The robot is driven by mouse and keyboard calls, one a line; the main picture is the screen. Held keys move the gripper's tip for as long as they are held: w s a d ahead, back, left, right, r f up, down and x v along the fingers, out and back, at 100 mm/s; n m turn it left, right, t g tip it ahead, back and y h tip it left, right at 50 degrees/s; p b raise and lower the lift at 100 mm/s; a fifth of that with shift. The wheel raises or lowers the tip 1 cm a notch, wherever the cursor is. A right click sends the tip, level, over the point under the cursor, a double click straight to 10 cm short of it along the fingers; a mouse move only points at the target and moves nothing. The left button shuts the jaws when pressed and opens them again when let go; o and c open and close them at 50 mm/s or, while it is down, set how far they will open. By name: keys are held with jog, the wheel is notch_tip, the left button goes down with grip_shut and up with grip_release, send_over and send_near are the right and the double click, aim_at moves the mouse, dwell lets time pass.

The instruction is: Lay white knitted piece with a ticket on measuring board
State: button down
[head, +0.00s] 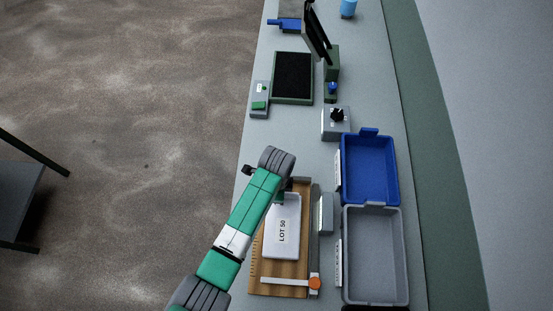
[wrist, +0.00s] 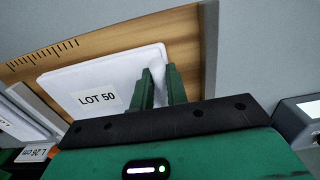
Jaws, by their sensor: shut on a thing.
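The white knitted piece (head: 290,211) is a flat rectangle with a ticket reading LOT 50 (wrist: 97,98). It is over the wooden measuring board (head: 262,275), within the board's outline; whether all of it touches the wood is hard to tell. In the wrist view the board (wrist: 105,42) shows a black scale along one edge. My gripper (wrist: 162,88) is shut on the near edge of the white piece, with white fabric between its green fingers. In the head view my arm partly hides the gripper and the board's upper left corner.
A metal rail with an orange knob (head: 314,283) borders the board. A grey box (head: 326,213) stands right of it. Further right are a blue bin (head: 370,139) and a grey bin (head: 404,255). A black-topped scale (head: 292,77) and a knobbed box (head: 334,125) stand farther up the table.

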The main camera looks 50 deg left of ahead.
jog(key=shift+f, duration=0.2)
jog(key=c, duration=1.4)
grip_release()
notch_tip(320, 180, up, 12)
jog(key=shift+r+p, duration=0.25)
jog(key=shift+p, duration=0.15)
